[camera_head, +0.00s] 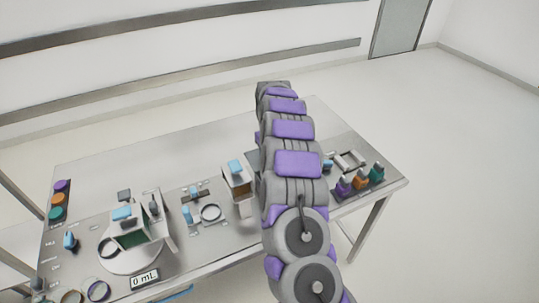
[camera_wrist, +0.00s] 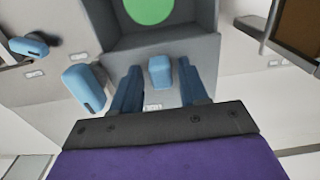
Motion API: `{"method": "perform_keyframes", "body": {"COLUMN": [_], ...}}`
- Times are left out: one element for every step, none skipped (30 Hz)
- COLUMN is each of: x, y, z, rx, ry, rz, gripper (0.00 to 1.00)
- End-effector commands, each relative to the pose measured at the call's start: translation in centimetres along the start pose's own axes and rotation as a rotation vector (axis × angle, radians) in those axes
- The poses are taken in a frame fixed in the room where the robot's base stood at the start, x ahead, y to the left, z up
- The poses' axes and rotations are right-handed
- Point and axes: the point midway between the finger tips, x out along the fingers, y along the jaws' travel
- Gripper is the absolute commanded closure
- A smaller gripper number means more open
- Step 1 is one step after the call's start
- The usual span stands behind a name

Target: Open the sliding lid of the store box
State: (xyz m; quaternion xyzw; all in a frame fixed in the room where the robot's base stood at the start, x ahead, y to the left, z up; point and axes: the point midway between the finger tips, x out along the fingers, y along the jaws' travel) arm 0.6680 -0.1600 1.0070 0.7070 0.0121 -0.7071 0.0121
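In the wrist view, my gripper (camera_wrist: 159,67) is open, with one blue finger on each side of a small blue knob (camera_wrist: 160,74). A gap shows between the knob and each finger. The knob stands on a grey surface with a small label (camera_wrist: 153,106). Just beyond it is a grey box-like recess (camera_wrist: 195,14) with a green disc (camera_wrist: 149,9) inside; I cannot tell for sure that this is the store box. In the head view, my arm hides my gripper and whatever is at it.
On the steel table (camera_head: 110,165), a box with a brown inside (camera_head: 237,184) and a blue knob stands just left of my arm. A box with a green inside (camera_head: 132,238) stands on a round base further left. Coloured bottles (camera_head: 360,182) stand at the right end.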

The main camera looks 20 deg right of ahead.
Motion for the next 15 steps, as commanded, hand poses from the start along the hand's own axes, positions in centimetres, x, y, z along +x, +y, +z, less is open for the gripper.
{"method": "perform_keyframes", "body": {"x": [0.0, 0.0, 0.0, 0.0, 0.0, 0.0, 0.0, 0.0, -0.1, -0.2, -0.3, -0.6, -0.9, -1.3, -1.9], "y": [0.0, 0.0, 0.0, 0.0, 0.0, 0.0, 0.0, 0.0, 0.0, 0.0, 0.0, 0.0, 0.0, 0.0, 0.0], "z": [0.0, 0.0, 0.0, 0.0, 0.0, 0.0, 0.0, 0.0, 0.0, 0.0, 0.0, -0.1, -0.1, -0.1, -0.1], "rx": [0.0, 0.0, 0.0, 0.0, 0.0, 0.0, 0.0, 0.0, 0.0, 0.0, 0.0, 0.0, 0.0, 0.0, 0.001], "ry": [0.0, 0.0, 0.0, 0.0, 0.0, 0.0, 0.0, 0.0, 0.0, 0.0, 0.0, 0.001, 0.002, 0.003, 0.004], "rz": [0.0, 0.0, 0.0, 0.0, 0.0, 0.0, 0.0, 0.0, 0.0, 0.0, 0.0, 0.0, 0.0, 0.001, 0.001], "gripper": [0.51, 0.49, 0.49, 0.49, 0.49, 0.49, 0.49, 0.49, 0.49, 0.49, 0.49, 0.49, 0.49, 0.49, 0.49]}}
